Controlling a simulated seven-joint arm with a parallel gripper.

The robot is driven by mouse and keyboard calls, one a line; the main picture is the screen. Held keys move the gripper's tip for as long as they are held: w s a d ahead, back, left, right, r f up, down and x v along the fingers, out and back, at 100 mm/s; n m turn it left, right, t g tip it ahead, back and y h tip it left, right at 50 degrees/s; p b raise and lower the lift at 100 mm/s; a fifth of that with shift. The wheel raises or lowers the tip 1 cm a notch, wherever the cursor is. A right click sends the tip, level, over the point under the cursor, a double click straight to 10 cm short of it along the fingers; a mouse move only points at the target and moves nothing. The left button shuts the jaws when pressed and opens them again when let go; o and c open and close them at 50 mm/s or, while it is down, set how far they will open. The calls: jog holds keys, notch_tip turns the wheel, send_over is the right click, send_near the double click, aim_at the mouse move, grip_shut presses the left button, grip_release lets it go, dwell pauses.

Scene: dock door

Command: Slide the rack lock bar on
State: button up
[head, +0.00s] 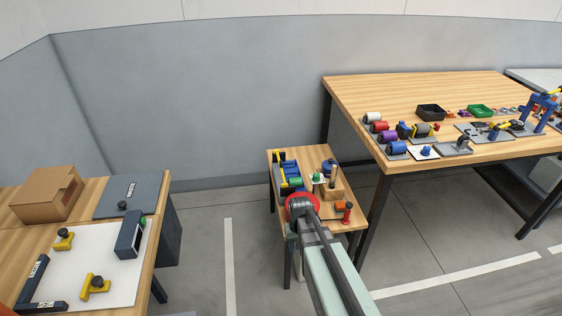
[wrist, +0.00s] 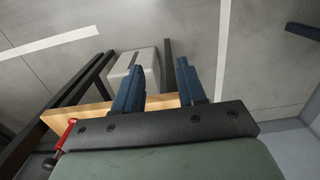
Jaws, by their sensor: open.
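A small wooden table (head: 315,158) stands in the middle of the head view. On its left side is a blue rack-like holder (head: 290,170) with yellow and green parts. I cannot tell which piece is the rack lock bar. My arm reaches over the table's front, and its end hides part of the tabletop; my fingers do not show there. In the wrist view my gripper (wrist: 158,85) has its two blue fingers apart with nothing between them. A wooden table edge (wrist: 88,115) lies beyond and below them.
A red upright piece (head: 347,212) stands at the table's front right and a wooden block (head: 332,190) behind it. A left bench holds a cardboard box (head: 47,193) and white board (head: 75,275). A larger table (head: 400,90) at right carries many parts. Floor between is free.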

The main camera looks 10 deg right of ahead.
jog(key=w+r, duration=0.5)
jog(key=w, duration=0.8)
jog(key=w+r, duration=0.5)
jog(key=w, duration=0.8)
notch_tip(320, 180, up, 11)
send_over(281, 161)
jog(key=shift+t, duration=0.3)
notch_tip(281, 161, down, 14)
jog(key=shift+s+r, duration=0.1)
jog(key=shift+s, duration=0.05)
jog(key=shift+c, duration=0.4)
grip_shut()
